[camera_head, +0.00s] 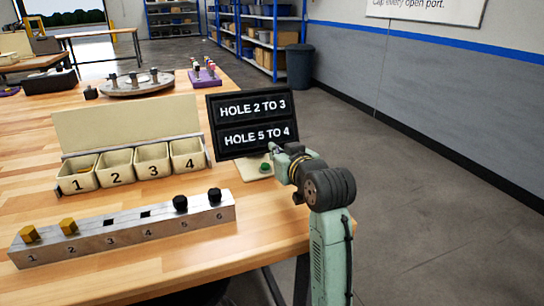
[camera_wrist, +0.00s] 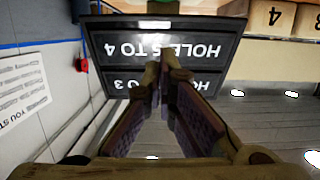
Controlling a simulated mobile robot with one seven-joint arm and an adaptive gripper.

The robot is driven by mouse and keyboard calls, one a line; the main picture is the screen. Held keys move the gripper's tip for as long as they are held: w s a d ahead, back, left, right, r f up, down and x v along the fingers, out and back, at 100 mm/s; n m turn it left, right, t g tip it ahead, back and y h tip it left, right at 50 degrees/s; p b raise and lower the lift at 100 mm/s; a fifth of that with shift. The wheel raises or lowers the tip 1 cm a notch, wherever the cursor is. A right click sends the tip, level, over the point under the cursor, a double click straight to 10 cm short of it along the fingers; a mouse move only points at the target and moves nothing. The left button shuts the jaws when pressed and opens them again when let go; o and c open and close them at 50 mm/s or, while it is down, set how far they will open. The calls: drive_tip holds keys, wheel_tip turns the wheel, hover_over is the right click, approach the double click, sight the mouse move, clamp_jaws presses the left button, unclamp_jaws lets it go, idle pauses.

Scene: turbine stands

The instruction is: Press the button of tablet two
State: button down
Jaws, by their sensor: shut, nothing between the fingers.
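A black tablet (camera_head: 250,122) with the white lines "HOLE 2 TO 3" and "HOLE 5 TO 4" stands near the table's right edge. A green button (camera_head: 265,168) sits on a pale base at its foot. My gripper (camera_head: 279,149) is close to the tablet's lower right corner, near the button; a gap to the button cannot be judged. In the wrist view the shut, empty fingers (camera_wrist: 165,72) overlap the upside-down tablet (camera_wrist: 112,60). No number marks which tablet this is.
A metal block (camera_head: 130,232) with numbered holes has yellow pegs in 1 and 2, black knobs in 5 and 6; 3 and 4 are empty. Numbered bins (camera_head: 134,165) stand left of the tablet. A round turntable (camera_head: 137,86) is farther back. Floor is open on the right.

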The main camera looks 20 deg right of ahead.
drive_tip(key=shift+r+b+v, duration=0.15)
drive_tip(key=shift+v, duration=1)
drive_tip(key=shift+r+b+v, duration=0.15)
drive_tip(key=shift+v, duration=1)
drive_tip(key=shift+w, duration=0.1)
